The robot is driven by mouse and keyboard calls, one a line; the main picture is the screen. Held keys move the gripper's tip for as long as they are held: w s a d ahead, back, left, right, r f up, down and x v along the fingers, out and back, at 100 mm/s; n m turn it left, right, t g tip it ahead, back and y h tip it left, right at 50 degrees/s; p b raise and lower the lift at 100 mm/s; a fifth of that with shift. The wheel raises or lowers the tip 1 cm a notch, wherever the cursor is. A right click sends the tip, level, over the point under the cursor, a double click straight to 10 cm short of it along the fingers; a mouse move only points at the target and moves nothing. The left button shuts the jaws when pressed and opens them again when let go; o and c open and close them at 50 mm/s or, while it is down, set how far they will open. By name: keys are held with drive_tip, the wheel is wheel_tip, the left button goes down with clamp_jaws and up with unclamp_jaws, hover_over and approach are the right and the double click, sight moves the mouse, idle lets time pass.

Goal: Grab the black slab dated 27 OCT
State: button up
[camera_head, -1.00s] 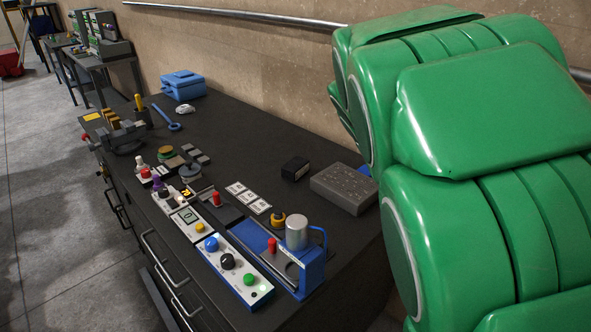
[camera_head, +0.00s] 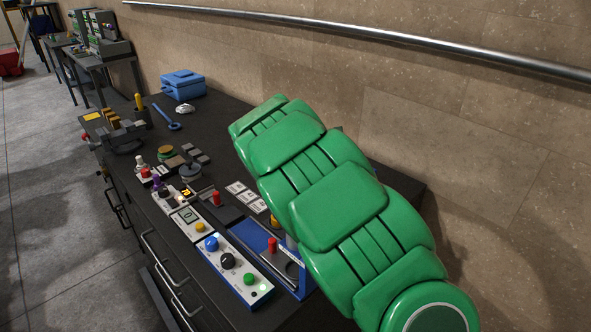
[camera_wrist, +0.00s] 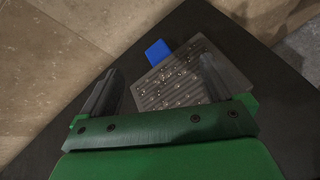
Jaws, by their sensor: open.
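No date is legible in any view, so I cannot tell which piece is the slab dated 27 OCT. Several small dark grey slabs (camera_head: 196,154) lie mid-bench in the head view. A black block seen earlier near the wall is now hidden behind my green arm. In the wrist view my gripper (camera_wrist: 160,66) is open and empty, its two dark fingers apart. A grey dimpled plate (camera_wrist: 172,88) lies below it, partly behind the right finger. In the head view the arm hides the gripper.
A press with blue base (camera_head: 254,236) and a control panel (camera_head: 232,265) stand at the bench front. White cards (camera_head: 244,195) lie beside the press. A blue case (camera_head: 182,84) sits at the back. A blue piece (camera_wrist: 158,52) touches the plate's edge. A wall rail (camera_head: 350,33) runs above.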

drive_tip(key=w+a+f+n, duration=0.1)
drive_tip(key=a, duration=0.2)
drive_tip(key=w+a+f+n+t, duration=0.1)
drive_tip(key=w+a+f, duration=0.1)
drive_tip(key=w+a+f+n+t+y, duration=0.1)
drive_tip(key=w+a+n, duration=0.1)
drive_tip(key=a, duration=0.1)
drive_tip(key=shift+a+f, duration=0.3)
drive_tip(key=shift+a, duration=0.05)
drive_tip(key=w+a+f+n, duration=0.1)
drive_tip(key=a, duration=0.2)
drive_tip(key=w+a+f+n+t+y, duration=0.1)
drive_tip(key=a+f+n, duration=0.1)
drive_tip(key=a, duration=0.1)
drive_tip(key=a+f+n+t, duration=0.1)
drive_tip(key=a+f, duration=0.1)
drive_tip(key=a, duration=0.2)
drive_tip(key=shift+w+f+n+y, duration=0.1)
drive_tip(key=shift+w+n+y, duration=0.2)
drive_tip(key=shift+w+y, duration=0.1)
drive_tip(key=shift+r+x, duration=0.15)
drive_tip(key=shift+x, duration=1.75)
drive_tip(key=shift+r+x, duration=0.15)
drive_tip(key=shift+x, duration=1.8)
drive_tip(key=shift+w, duration=0.1)
drive_tip(key=shift+c, duration=0.2)
drive_tip(key=shift+d, duration=0.1)
drive_tip(key=c, duration=1.2)
drive_tip(key=shift+c, duration=0.4)
drive_tip(key=shift+r, duration=0.15)
